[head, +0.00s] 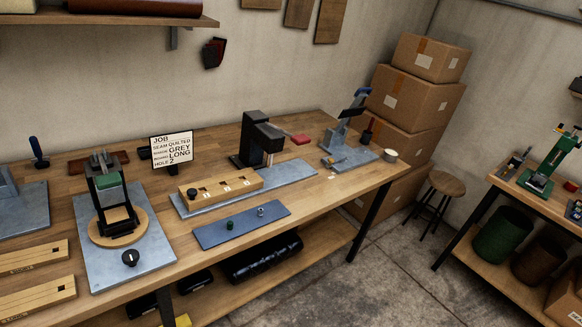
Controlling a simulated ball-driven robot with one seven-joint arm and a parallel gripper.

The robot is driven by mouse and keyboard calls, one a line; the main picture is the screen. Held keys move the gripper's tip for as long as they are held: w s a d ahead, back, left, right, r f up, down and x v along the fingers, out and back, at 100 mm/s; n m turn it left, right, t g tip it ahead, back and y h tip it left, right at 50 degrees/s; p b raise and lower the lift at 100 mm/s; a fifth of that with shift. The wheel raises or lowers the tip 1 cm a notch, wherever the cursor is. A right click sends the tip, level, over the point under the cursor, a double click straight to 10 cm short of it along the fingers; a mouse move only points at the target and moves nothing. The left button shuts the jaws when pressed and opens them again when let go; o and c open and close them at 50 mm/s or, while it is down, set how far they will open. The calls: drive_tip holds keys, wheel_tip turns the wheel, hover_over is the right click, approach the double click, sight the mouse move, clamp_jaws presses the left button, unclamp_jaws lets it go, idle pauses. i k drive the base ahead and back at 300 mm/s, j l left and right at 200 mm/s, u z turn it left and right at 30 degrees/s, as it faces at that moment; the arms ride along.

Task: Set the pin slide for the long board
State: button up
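A light wooden strip (222,184) with a dark knob (193,193) at its left end and small pale marks lies on a grey-blue plate (300,171), beside a black press-like device (252,140). It may be the pin slide; its marks are too small to read. Two light wooden boards with slots, an upper one (30,257) and a lower one (36,298), lie at the lower left; their lettering is unreadable. My gripper is not in view.
A blue-grey mat (242,225) with green and silver pegs lies at the bench's front edge. A black fixture (108,195) on a round wooden disc stands left. A blue-handled tool (346,125) stands right. Boxes (415,95) and a stool (446,184) are beyond; floor is clear between benches.

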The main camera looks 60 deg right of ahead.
sight(331, 161)
drive_tip(key=z, duration=1.9)
